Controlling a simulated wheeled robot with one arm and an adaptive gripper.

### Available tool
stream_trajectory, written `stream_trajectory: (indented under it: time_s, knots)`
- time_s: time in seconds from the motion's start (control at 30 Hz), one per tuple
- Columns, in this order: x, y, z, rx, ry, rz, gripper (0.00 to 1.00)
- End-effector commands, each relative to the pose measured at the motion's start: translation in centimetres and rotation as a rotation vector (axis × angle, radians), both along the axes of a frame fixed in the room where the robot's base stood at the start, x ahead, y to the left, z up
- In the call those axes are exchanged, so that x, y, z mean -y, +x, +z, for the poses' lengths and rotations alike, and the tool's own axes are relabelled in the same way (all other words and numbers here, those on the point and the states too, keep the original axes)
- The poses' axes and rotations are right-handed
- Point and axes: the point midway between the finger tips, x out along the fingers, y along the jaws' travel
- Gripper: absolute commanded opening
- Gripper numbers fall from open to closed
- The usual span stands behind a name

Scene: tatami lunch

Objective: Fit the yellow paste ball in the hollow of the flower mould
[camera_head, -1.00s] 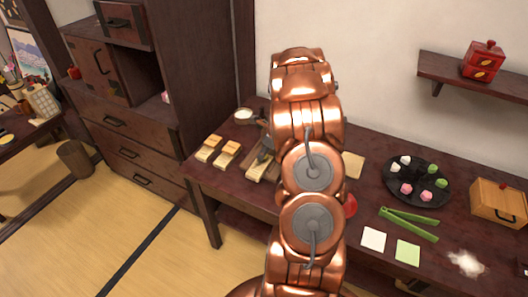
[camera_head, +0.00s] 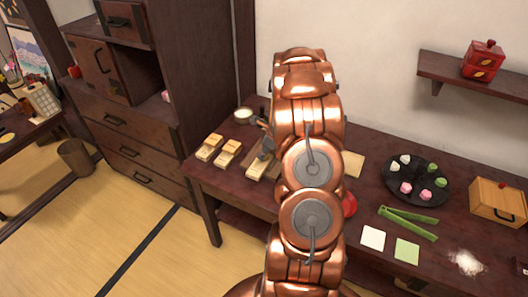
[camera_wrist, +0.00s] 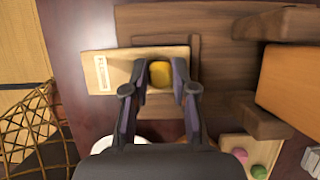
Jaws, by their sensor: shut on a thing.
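My gripper (camera_wrist: 160,65) is shut on the yellow paste ball (camera_wrist: 160,75) in the wrist view. The ball is between the two dark fingertips, over a pale wooden mould (camera_wrist: 117,85) with a small label that is hard to read. The ball and fingers cover part of the mould, so its hollow is hidden, and I cannot tell whether the ball touches it. In the head view, this mould (camera_head: 256,172) is the one nearest my arm, and my arm hides the ball and most of the gripper.
Two more moulds (camera_head: 209,147) (camera_head: 227,153) lie to the left. A black plate (camera_head: 418,192) with coloured sweets, green tongs (camera_head: 410,222) and a wooden box (camera_head: 498,202) stand right. In the wrist view, a woven basket (camera_wrist: 30,125) is at lower left.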

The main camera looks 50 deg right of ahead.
Motion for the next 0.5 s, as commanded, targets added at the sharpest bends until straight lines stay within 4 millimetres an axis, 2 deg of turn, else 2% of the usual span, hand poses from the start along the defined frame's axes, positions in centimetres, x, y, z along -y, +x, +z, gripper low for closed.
stream_trajectory:
  time_s: [0.5]
  knots:
    - [-0.02, -0.01, -0.5, 0.0, 0.001, 0.0, 0.09]
